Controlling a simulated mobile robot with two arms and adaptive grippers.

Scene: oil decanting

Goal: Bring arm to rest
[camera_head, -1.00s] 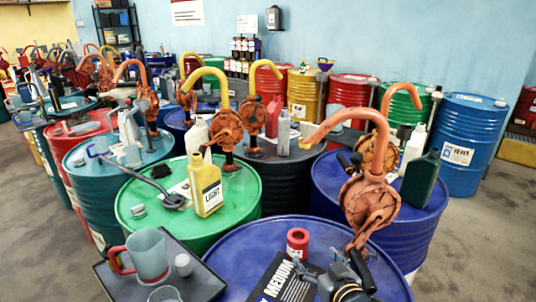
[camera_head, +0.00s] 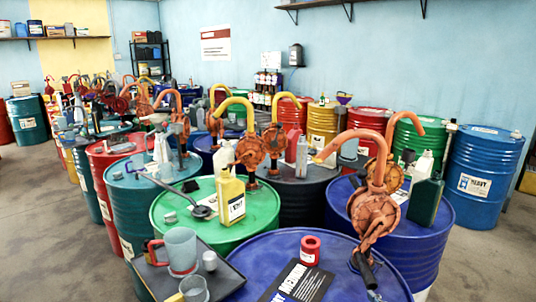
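The near blue drum (camera_head: 262,252) bears an orange hand pump (camera_head: 372,208) with a curved spout and a black crank handle (camera_head: 364,270). A small grey tip (camera_head: 375,296) shows at the bottom edge just below the handle. It may be the end of my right gripper; the rest is out of frame, and I cannot tell if it is open or whether it touches the handle. My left gripper is not in view.
A black tray (camera_head: 226,272) holds a grey jug (camera_head: 181,250) and cups. A red cup (camera_head: 310,251) and a "MEDIUM" card (camera_head: 300,283) are on the near drum. A yellow bottle (camera_head: 231,197) stands on the green drum (camera_head: 262,209). Floor is clear at right (camera_head: 480,260).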

